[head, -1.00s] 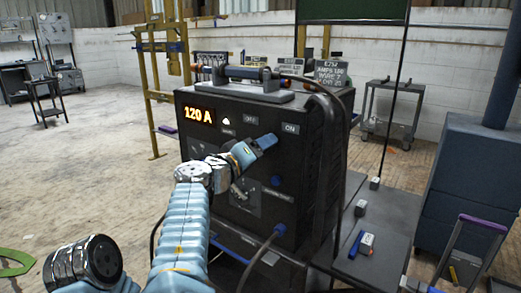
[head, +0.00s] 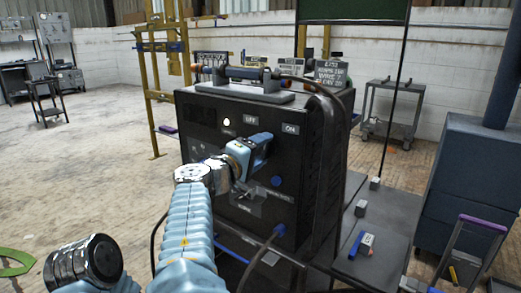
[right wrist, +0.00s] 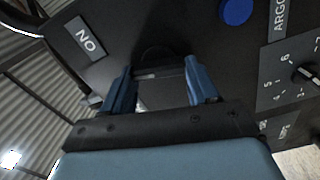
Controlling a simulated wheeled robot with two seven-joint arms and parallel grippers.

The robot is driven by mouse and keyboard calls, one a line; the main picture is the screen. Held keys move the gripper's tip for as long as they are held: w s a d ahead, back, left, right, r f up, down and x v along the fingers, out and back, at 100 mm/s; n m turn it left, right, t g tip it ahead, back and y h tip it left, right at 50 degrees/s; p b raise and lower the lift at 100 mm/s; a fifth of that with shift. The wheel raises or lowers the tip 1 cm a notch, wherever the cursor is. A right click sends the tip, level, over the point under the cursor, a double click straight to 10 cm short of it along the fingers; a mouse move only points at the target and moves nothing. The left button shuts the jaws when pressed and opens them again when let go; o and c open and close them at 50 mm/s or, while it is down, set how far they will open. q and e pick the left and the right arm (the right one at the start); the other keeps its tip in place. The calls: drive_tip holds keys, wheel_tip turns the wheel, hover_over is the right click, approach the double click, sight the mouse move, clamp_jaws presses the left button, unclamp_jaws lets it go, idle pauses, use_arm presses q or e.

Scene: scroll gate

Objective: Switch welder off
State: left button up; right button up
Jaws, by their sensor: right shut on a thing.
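The black welder (head: 232,107) stands in the middle of the head view. Its front has an OFF label (head: 251,120), an ON label (head: 290,129) and a small lit white lamp (head: 226,122). The display area is dark. My right gripper (head: 263,146) is at the panel just below the two labels. In the right wrist view its blue fingers (right wrist: 158,78) are on both sides of a dark rotary switch (right wrist: 157,57), shut on it. The ON label also shows there (right wrist: 89,39). The gripper hides most of the switch in the head view. My left gripper is out of view.
A blue knob (head: 277,181) and a cable plug (head: 278,230) are low on the panel. A dark table (head: 345,268) with small items stands to the right.

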drive_tip(key=n, duration=0.2)
drive_tip(key=shift+n+p, duration=0.4)
drive_tip(key=n+p, duration=0.1)
drive_tip(key=n, duration=0.1)
drive_tip(key=shift+n, duration=0.4)
drive_tip(key=n+p, duration=0.2)
drive_tip(key=n, duration=0.1)
drive_tip(key=n+p, duration=0.1)
drive_tip(key=shift+f+n, duration=0.25)
drive_tip(key=shift+n, duration=0.15)
drive_tip(key=o, duration=1.1)
drive_tip(key=shift+c, duration=0.2)
